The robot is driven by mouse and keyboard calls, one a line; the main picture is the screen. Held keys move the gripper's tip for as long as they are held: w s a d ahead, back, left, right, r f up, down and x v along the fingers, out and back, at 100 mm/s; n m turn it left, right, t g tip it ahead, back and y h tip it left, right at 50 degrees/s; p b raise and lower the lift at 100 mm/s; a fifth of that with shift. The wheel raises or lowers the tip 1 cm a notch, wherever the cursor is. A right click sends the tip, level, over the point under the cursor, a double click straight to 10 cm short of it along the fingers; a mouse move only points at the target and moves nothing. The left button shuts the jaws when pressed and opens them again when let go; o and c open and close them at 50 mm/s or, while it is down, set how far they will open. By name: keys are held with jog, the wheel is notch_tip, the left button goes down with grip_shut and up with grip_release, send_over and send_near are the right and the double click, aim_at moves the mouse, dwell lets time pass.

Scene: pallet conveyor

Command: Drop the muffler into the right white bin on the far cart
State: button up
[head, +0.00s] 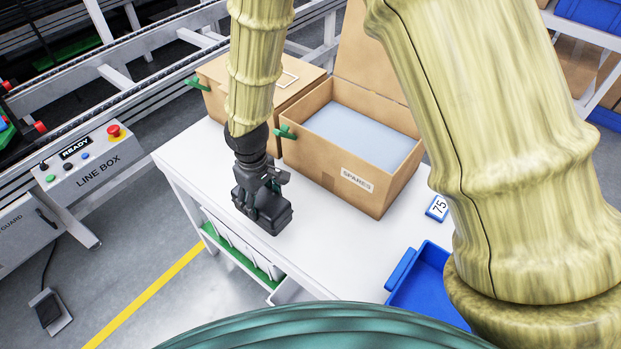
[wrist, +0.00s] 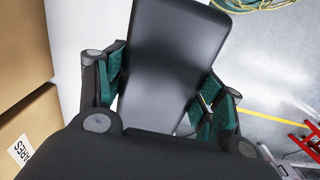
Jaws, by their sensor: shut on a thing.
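The muffler is a dark, box-like part (head: 266,214) at the left front edge of the white table. My gripper (head: 262,190) points down and is shut on it. In the wrist view the muffler (wrist: 178,45) is a smooth dark grey block between the green-padded fingers of my gripper (wrist: 165,88). I cannot tell whether its underside touches the table top. The far cart and its right white bin cannot be made out in either view.
An open carton marked SPARES (head: 330,165) stands right of my gripper, with another carton (head: 213,82) behind. A blue tray (head: 425,285) is on the right of the white table (head: 320,245). The line box (head: 90,165) stands left, across a floor gap.

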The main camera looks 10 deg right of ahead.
jog(key=shift+w+d+f+p, duration=0.8)
jog(key=shift+w+d+p, duration=0.25)
jog(key=shift+d, duration=0.9)
jog(key=shift+w+d+f+p, duration=0.85)
jog(key=shift+w+d, duration=0.3)
jog(key=shift+d, duration=0.8)
jog(key=shift+w+d+f+p, duration=0.8)
jog(key=shift+w+d+p, duration=0.25)
jog(key=shift+d, duration=0.9)
jog(key=shift+f, duration=0.15)
jog(key=o, duration=1.7)
jog(key=shift+c, duration=0.2)
